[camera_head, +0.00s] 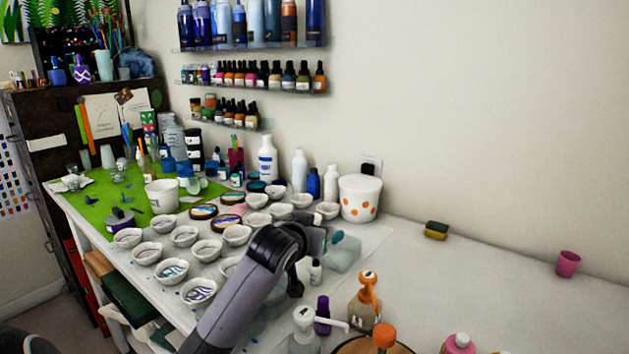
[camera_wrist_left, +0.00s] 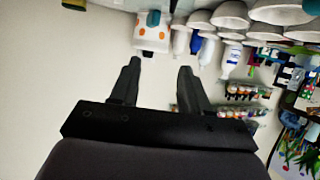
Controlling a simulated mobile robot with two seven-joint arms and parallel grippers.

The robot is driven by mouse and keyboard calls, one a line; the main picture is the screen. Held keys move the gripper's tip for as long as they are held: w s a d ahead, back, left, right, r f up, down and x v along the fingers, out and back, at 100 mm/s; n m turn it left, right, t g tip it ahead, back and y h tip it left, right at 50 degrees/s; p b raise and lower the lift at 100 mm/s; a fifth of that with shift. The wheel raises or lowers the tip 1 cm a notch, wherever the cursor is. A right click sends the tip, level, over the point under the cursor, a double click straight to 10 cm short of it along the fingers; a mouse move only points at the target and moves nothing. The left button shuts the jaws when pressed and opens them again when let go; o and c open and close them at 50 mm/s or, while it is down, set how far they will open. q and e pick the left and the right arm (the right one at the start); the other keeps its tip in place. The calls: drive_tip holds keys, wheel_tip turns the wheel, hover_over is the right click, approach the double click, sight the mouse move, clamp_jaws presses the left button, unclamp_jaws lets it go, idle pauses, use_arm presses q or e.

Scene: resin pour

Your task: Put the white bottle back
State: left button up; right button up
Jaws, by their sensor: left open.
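Several white bottles are in view, and I cannot tell which one the task means. A large white bottle with a blue label (camera_head: 267,160) stands at the back of the table; a slimmer white bottle (camera_head: 299,171) and another white bottle (camera_head: 331,184) stand to its right. A small white bottle with a dark cap (camera_head: 316,272) shows close beside my left gripper (camera_head: 312,262) in the head view. The left wrist view shows the open, empty fingers (camera_wrist_left: 160,68), with the large white bottle (camera_wrist_left: 230,58) beyond them. My right gripper is not in view.
A white bucket with orange dots (camera_head: 360,199) stands by the wall. Several white bowls (camera_head: 184,236) cover the table's left part. Pump bottles (camera_head: 364,300) stand at the front. A sponge (camera_head: 436,230) and pink cup (camera_head: 567,263) lie right; the table between is mostly clear.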

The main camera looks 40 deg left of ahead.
use_arm(q)
wheel_tip(320, 180, up, 13)
drive_tip(key=shift+p, duration=0.4)
